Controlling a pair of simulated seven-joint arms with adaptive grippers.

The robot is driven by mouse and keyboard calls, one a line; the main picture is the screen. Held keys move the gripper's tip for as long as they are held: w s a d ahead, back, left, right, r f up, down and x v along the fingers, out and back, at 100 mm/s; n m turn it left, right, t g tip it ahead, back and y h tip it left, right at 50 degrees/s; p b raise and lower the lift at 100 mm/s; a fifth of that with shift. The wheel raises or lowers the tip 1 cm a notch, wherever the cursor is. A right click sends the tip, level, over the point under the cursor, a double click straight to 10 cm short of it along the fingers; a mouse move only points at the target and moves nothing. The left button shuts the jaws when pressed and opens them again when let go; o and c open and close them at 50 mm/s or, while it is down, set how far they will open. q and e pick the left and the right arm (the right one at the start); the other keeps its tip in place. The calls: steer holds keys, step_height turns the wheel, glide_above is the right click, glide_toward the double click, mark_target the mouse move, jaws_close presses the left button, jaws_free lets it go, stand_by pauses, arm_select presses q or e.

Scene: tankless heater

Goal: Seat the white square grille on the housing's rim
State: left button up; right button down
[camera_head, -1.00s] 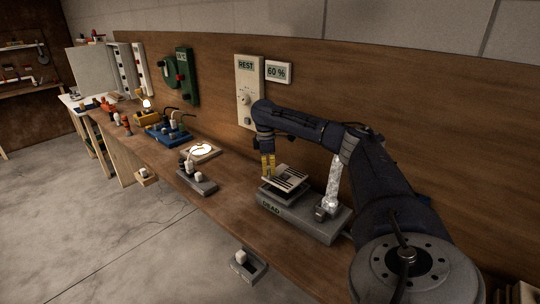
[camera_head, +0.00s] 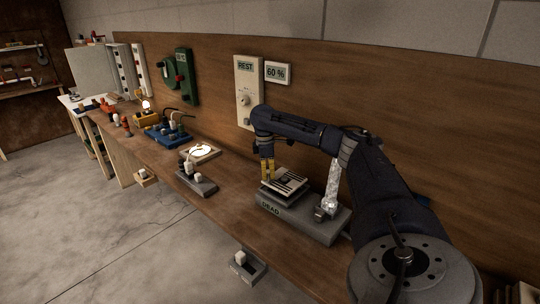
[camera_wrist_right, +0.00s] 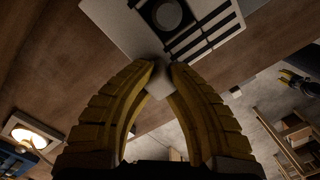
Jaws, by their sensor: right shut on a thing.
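The white square grille (camera_head: 291,178) has dark slots and a round dark centre. It lies over the top of the grey housing (camera_head: 318,225) marked DEAD, close above its rim; I cannot tell whether they touch. My right gripper (camera_head: 268,173) points down at the grille's left edge. In the right wrist view, its yellow fingers (camera_wrist_right: 162,72) are shut on a small tab at the corner of the grille (camera_wrist_right: 120,22). The housing's rim is mostly hidden under the grille. A dark shape with yellow tips, seemingly my left gripper (camera_wrist_right: 290,78), shows small at the right of that view.
A shiny silver upright piece (camera_head: 332,185) stands on the housing's right part, near my right forearm. A grey block with white plugs (camera_head: 197,180) and a lit round lamp plate (camera_head: 202,150) are to the left. The REST panel (camera_head: 246,80) is on the back wall.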

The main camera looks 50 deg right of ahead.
mark_target(268, 181)
steer(key=shift+f, duration=0.9)
steer(key=shift+f, duration=1)
stand_by(1.4)
steer(key=c, duration=1.4)
jaws_free()
steer(key=shift+o, duration=0.2)
steer(key=r, duration=1.2)
steer(key=shift+w+a, duration=0.25)
steer(key=shift+w, duration=0.1)
